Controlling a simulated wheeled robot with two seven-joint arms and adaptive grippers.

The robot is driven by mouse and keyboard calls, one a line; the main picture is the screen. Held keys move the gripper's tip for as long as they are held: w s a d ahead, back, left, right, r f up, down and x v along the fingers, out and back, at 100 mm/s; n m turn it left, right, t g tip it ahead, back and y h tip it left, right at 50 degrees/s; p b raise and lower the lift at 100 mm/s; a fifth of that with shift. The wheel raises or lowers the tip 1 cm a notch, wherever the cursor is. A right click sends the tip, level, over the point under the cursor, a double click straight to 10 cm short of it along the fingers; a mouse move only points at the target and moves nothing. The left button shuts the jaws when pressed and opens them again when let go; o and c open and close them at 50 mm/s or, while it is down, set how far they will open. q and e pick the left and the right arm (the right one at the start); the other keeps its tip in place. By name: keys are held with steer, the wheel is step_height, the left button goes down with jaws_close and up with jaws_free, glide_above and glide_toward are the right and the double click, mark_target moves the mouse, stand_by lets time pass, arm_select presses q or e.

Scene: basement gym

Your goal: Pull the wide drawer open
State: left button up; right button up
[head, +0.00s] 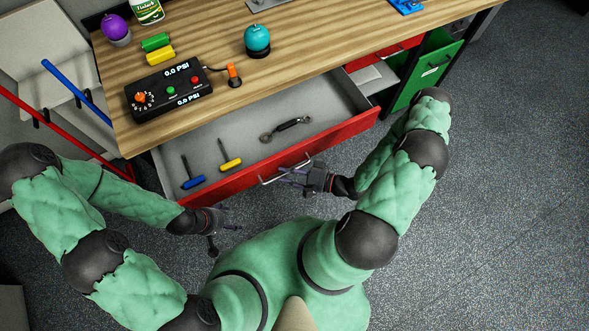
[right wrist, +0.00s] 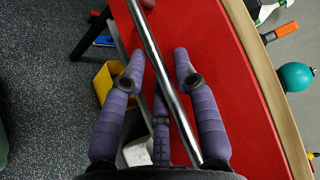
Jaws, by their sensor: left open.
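The wide drawer (head: 338,134) with a red front stands pulled out from under the wooden desk, its grey inside showing. Its silver bar handle (head: 270,180) is on the middle of the front. My right gripper (head: 297,180) is at this handle. In the right wrist view the bar (right wrist: 158,62) runs diagonally between two spread purple fingers (right wrist: 155,58) and across the third; whether they press on it cannot be told. The red front (right wrist: 222,60) lies behind them. My left gripper (head: 227,241) is open and empty, below and left of the drawer, apart from it.
The drawer holds a blue screwdriver (head: 193,181), a yellow screwdriver (head: 230,163) and a wrench (head: 285,129). On the desktop (head: 205,40) are a black control box (head: 168,90) and a teal ball (head: 257,38). A green drawer (head: 434,69) stands right. Open floor (head: 500,190) lies right.

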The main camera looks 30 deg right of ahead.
steer(key=v, duration=1.2)
stand_by(0.4)
